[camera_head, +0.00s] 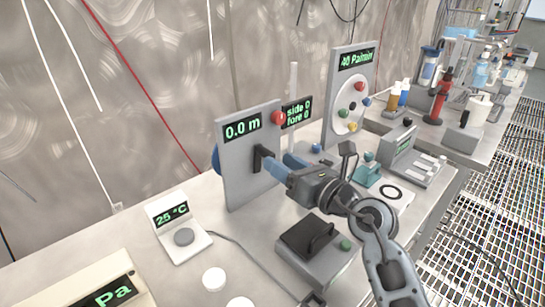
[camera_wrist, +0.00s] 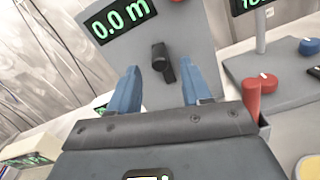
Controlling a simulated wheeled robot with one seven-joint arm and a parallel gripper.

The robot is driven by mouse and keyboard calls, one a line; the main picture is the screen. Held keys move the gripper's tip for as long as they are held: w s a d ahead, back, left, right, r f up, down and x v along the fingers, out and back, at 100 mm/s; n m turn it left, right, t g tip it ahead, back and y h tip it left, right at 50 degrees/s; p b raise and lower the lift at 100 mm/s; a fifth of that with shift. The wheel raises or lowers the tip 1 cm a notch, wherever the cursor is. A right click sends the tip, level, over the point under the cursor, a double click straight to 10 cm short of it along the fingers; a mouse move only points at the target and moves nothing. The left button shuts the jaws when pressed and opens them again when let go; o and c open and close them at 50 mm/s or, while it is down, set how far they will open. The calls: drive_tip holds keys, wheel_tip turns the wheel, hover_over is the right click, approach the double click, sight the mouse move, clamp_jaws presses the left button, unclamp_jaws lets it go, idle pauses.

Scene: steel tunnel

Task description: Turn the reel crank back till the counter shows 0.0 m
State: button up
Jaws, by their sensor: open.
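The reel panel (camera_head: 241,180) is a grey upright plate on the bench. Its counter (camera_head: 243,128) reads 0.0 m, and the counter in the wrist view (camera_wrist: 119,18) reads the same. The dark crank (camera_head: 263,156) sits on the panel's face; in the wrist view the crank (camera_wrist: 162,60) shows with a knob at its upper end. My gripper (camera_wrist: 158,85) is open, with blue fingers on either side of the crank in the picture. I cannot tell whether either finger touches it. In the head view my gripper (camera_head: 283,165) reaches the panel from the right.
A 25 °C display box (camera_head: 178,225) stands left of the panel. A dark-topped box (camera_head: 312,248) with a green button lies in front, below my arm. A "40 Pa" panel (camera_head: 348,95) with coloured knobs stands behind right. White discs (camera_head: 214,279) lie at the front.

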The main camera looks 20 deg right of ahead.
drive_tip(key=shift+x, duration=1.6)
clamp_jaws()
